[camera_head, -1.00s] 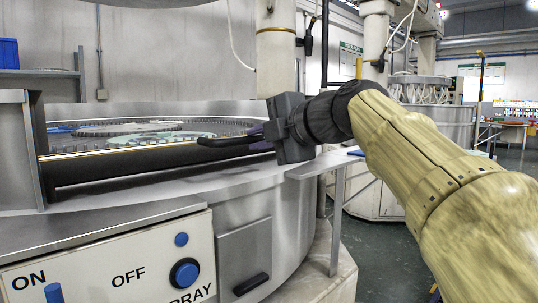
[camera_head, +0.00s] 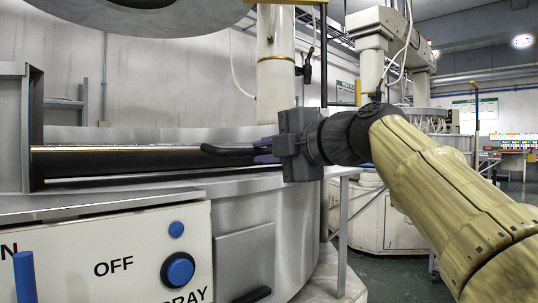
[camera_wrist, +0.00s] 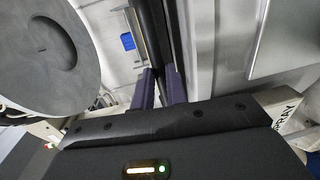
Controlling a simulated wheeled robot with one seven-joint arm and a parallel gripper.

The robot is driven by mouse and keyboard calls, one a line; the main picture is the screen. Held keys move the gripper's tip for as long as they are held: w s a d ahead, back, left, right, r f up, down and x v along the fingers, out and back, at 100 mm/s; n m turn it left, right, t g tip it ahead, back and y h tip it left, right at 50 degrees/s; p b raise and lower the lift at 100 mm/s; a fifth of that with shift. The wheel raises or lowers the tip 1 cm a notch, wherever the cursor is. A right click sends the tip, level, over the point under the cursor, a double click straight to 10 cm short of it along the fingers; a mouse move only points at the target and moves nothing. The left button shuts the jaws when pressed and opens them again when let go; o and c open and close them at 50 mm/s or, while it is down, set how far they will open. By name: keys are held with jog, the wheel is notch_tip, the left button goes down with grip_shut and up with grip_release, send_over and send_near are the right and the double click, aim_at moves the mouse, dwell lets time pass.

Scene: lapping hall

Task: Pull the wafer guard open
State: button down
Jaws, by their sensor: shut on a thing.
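The wafer guard (camera_head: 120,162) appears to be the long dark bar with a pale top edge across the front of the round steel machine. A black handle (camera_head: 225,151) sticks out at its right end. My gripper (camera_head: 262,152), with purple fingers, is shut on this handle. In the wrist view, the fingers of my gripper (camera_wrist: 160,88) lie on either side of a black bar (camera_wrist: 149,30) running away from me. The exact contact is partly hidden by the fingers. The machine's plate behind the guard is hidden in the head view.
A white control panel (camera_head: 120,262) with blue buttons (camera_head: 179,270) stands at the front left. A large grey disc (camera_wrist: 50,50) hangs overhead, on the left in the wrist view. A small side shelf (camera_head: 340,171) is below my gripper. Open floor (camera_head: 390,272) shows at the right.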

jog(key=shift+r, duration=0.1)
jog(key=c, duration=1.4)
grip_release()
jog(key=shift+s+d+b, duration=0.3)
jog(key=shift+s+d, duration=0.05)
jog(key=shift+s, duration=0.05)
jog(key=b+v, duration=0.3)
jog(key=v, duration=1.3)
jog(key=shift+s+d, duration=0.15)
jog(key=shift+d, duration=0.05)
jog(key=shift+c, duration=0.3)
